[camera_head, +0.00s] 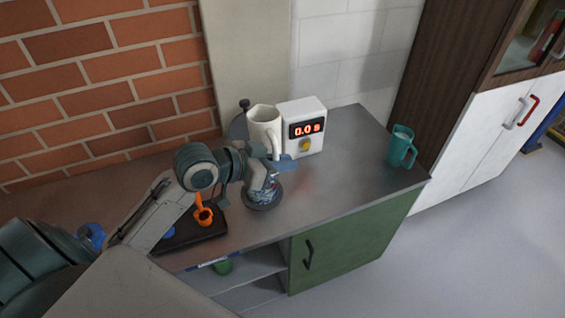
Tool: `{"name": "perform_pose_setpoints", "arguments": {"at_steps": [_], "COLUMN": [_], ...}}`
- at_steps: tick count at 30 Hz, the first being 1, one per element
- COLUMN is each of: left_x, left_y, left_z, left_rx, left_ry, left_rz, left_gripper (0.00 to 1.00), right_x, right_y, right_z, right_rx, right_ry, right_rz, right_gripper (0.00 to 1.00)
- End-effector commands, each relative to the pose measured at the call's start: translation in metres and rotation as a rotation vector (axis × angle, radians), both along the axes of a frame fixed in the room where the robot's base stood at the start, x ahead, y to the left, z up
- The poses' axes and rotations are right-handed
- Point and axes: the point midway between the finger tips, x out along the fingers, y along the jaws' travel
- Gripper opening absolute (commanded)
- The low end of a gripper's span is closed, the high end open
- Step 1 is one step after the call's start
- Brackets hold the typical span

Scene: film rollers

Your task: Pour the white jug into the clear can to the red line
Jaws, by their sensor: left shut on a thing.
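The white jug (262,121) stands roughly upright at the back of the counter, just left of a display box. Its handle is on the side toward my left gripper (281,160). My left gripper is shut at the lower part of the handle; its fingers are small and partly hidden. I cannot tell whether the jug is lifted off the counter. Below the gripper is a round, dark-rimmed thing (263,203) with a bluish, glassy look, partly covered by my wrist. I cannot tell if it is the clear can, and no red line shows. My right gripper is not in view.
A white box (306,117) reads 0.0 s and has a yellow knob. A teal jug (400,149) stands at the counter's right end. A dark tray (190,237) holds an orange scoop-like thing (203,213). The counter (345,170) between box and teal jug is clear.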

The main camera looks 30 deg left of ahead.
Motion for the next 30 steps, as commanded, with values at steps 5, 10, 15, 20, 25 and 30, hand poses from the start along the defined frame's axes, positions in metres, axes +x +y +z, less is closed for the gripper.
{"name": "perform_pose_setpoints", "arguments": {"at_steps": [5, 10, 15, 20, 25, 30], "left_x": [0.000, 0.000, 0.000, 0.000, 0.000, 0.000], "left_y": [0.000, -0.001, 0.000, 0.000, 0.000, 0.000], "left_z": [0.019, 0.032, 0.044, 0.045, 0.044, 0.044], "left_rx": [0.026, 0.051, 0.076, 0.083, 0.082, 0.082], "left_ry": [-0.028, -0.052, -0.074, -0.081, -0.081, -0.081], "left_rz": [-0.001, -0.001, -0.001, -0.001, 0.000, -0.001], "left_gripper": [0.00, 0.00, 0.00, 0.00, 0.00, 0.00], "right_x": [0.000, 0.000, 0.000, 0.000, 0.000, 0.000], "right_y": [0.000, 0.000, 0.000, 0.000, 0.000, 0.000], "right_z": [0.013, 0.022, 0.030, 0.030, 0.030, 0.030], "right_rx": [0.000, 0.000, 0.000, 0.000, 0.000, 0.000], "right_ry": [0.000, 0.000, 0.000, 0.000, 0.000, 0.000], "right_rz": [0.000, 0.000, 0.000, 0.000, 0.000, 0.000], "right_gripper": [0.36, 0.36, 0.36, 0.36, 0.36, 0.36]}}
